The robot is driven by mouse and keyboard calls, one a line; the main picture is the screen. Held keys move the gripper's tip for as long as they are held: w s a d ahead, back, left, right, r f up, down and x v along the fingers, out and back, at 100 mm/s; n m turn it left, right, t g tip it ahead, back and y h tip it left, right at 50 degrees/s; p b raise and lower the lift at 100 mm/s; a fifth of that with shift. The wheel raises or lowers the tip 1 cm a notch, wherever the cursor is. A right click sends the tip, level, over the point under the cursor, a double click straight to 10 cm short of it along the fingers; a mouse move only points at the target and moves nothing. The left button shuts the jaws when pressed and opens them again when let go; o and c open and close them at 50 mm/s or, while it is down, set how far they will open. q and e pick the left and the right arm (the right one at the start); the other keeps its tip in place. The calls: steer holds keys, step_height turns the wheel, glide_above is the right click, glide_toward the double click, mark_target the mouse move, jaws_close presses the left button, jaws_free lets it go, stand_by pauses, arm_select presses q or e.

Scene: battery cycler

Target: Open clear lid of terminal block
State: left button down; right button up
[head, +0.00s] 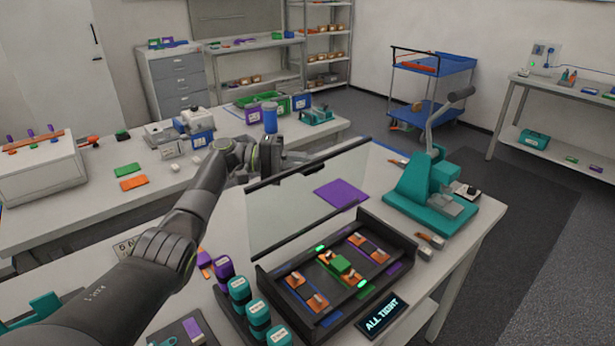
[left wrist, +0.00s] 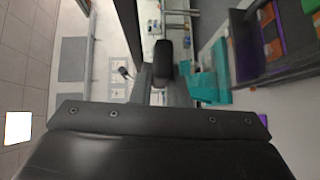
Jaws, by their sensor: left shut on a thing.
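The terminal block (head: 268,285) is a black tray on the near table, holding orange-and-white terminals and a green block. Its clear lid (head: 285,218) has a dark frame and stands raised along the tray's far side, with a purple patch showing at its right part. My left arm reaches in from the left, and my left gripper (head: 282,160) is at the lid's upper edge, shut on the lid. The fingertips are partly hidden. In the left wrist view a dark finger (left wrist: 163,62) shows, with the block (left wrist: 240,45) at upper right. My right gripper is not in view.
A teal lever press (head: 420,190) stands right of the block. Purple and teal labelled cells (head: 240,290) stand at its left, and a display (head: 387,312) reading "ALL TIGHT" lies in front. A second bench (head: 110,200) with boxes is behind.

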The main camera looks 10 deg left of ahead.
arm_select(q)
steer(key=shift+w+a+f+n+h+b, duration=0.2)
steer(key=shift+w+a+n+h+b, duration=0.3)
steer(key=shift+b, duration=0.6)
steer(key=shift+w+a+f+n+h+b, duration=0.15)
steer(key=shift+w+a+b, duration=0.4)
steer(key=shift+b, duration=0.55)
steer(key=shift+s+a, duration=0.1)
steer(key=shift+s, duration=0.05)
steer(key=c, duration=1.4)
jaws_free()
steer(key=s+a+b, duration=0.1)
steer(key=a+b, duration=0.5)
steer(key=a, duration=0.6)
steer(key=shift+s+f, duration=0.25)
steer(key=shift+f, duration=0.05)
steer(key=shift+c, duration=0.3)
